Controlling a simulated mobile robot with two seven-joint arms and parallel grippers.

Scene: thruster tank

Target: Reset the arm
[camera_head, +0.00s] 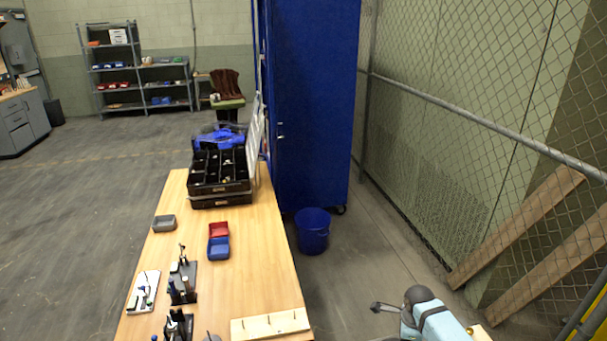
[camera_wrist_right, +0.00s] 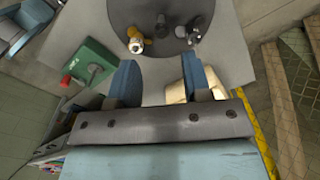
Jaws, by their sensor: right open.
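My right arm (camera_head: 437,318) shows at the lower right of the head view, off the table's right side and over the floor. Its light blue link and dark joint are visible. In the right wrist view my right gripper (camera_wrist_right: 162,78) has its two blue fingers spread apart, with nothing between them. Beyond the fingers are a grey surface with a dark round plate and a green box with a red knob (camera_wrist_right: 88,68). My left gripper is in neither view.
A wooden table (camera_head: 262,262) holds a black organizer case (camera_head: 220,172), small red (camera_head: 219,230) and blue bins (camera_head: 218,249), a grey bin (camera_head: 164,223) and tool stands. A blue bucket (camera_head: 313,232) and blue cabinet (camera_head: 315,110) stand right of it. A chain-link fence (camera_head: 440,150) bounds the right.

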